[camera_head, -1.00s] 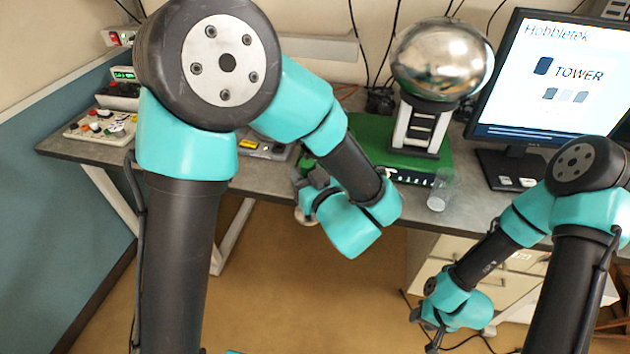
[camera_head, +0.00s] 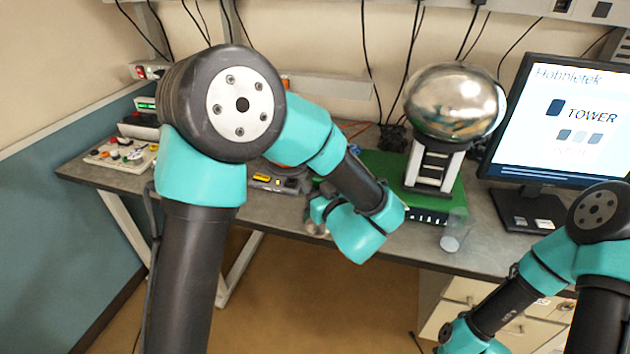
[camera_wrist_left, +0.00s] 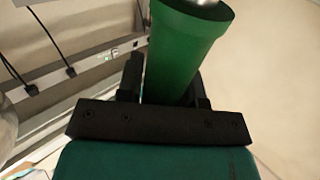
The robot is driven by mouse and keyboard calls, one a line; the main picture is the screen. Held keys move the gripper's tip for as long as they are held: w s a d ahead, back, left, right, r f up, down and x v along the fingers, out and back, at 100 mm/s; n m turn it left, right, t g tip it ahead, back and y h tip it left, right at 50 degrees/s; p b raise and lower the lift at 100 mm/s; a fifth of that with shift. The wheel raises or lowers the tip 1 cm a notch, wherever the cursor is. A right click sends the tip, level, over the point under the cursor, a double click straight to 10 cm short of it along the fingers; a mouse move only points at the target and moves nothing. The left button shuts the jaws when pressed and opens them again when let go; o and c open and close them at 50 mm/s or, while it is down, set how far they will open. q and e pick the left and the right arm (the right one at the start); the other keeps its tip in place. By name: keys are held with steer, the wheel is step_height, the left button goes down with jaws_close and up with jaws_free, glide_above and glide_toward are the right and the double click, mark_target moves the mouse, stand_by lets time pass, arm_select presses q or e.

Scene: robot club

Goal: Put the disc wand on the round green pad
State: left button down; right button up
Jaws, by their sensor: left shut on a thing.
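The disc wand shows in the left wrist view as a thick green handle (camera_wrist_left: 178,45) with a shiny metal part at its top edge. My left gripper (camera_wrist_left: 166,85) is shut on this handle, one black finger on each side. In the head view my left gripper (camera_head: 318,208) is partly hidden behind its own wrist, over the front part of the bench; a small metallic part shows beside it. The round green pad cannot be made out in either view. My right arm reaches the bottom right of the head view, its gripper cut off below.
A shiny metal sphere (camera_head: 455,98) stands on a green base (camera_head: 385,168) on the grey bench (camera_head: 480,240). A clear cup (camera_head: 452,238) is near the front edge. A monitor (camera_head: 570,110) stands right; a control box (camera_head: 120,155) is at far left.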

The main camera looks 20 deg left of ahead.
arm_select(q)
steer(key=w+a, duration=0.2)
steer(key=w, duration=0.5)
steer(key=shift+w+f, duration=0.15)
steer(key=shift+f, duration=0.2)
steer(key=shift+w+a+f, duration=0.1)
steer(key=shift+w+f, duration=0.1)
steer(key=shift+f, duration=0.7)
steer(key=shift+w+a+f, duration=0.1)
steer(key=shift+w+f, duration=0.1)
steer(key=shift+f, duration=0.9)
steer(key=c, duration=0.8)
jaws_free()
steer(key=shift+r, duration=0.15)
